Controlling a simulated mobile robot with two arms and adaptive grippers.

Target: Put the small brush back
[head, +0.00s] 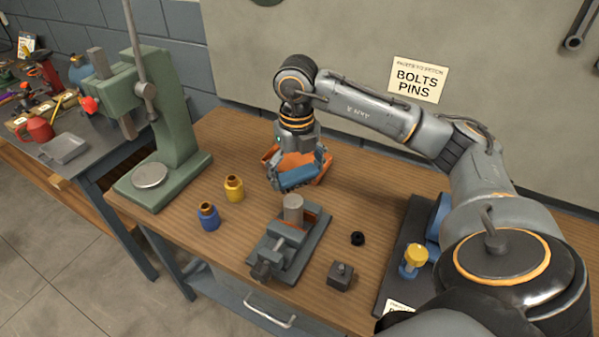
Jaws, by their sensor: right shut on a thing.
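My right gripper (298,178) reaches down at the back middle of the bench, over an orange tray (325,160). It is shut on a blue, block-like thing (298,178), held between its fingers at the tray's front. I see no bristles, so I cannot tell whether this is the small brush. Whether it touches the tray or bench is also unclear. No other brush can be made out. My left gripper is not in view.
A grey vise (290,243) holding a cylinder stands in front. Yellow (234,189) and blue (208,217) bottles stand left, near a green press (165,130). A black ring (357,239), a small dark block (341,276) and a dark tray (388,285) lie right.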

